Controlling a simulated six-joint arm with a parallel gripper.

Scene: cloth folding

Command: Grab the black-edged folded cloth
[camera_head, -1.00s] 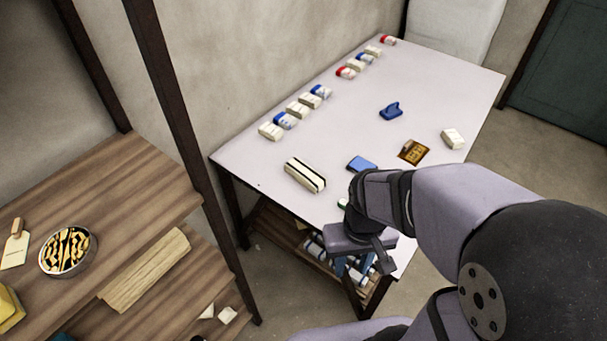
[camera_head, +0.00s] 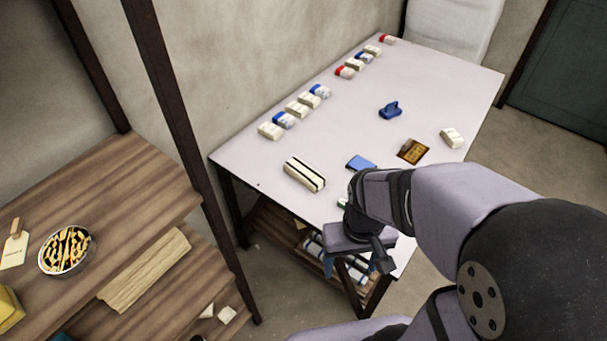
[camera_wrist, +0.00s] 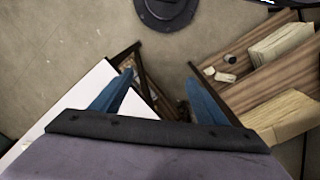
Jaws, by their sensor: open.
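The folded cloth (camera_head: 304,173) is cream with black bands along its edges. It lies on the near left part of the white table (camera_head: 238,151) in the head view. My gripper (camera_head: 358,268) is at the table's near edge, to the right of the cloth and apart from it. In the wrist view my gripper (camera_wrist: 158,95) shows two blue fingers spread apart with nothing between them. The wrist view looks past the table edge to the floor, and the cloth does not show there.
Several small folded cloths (camera_head: 297,110) line the table's wall side. A blue cloth (camera_head: 361,162), a brown patterned item (camera_head: 413,152), a white block (camera_head: 452,138) and a blue object (camera_head: 390,110) lie on the table. A wooden shelf (camera_head: 150,190) with a bowl (camera_head: 67,251) stands at left.

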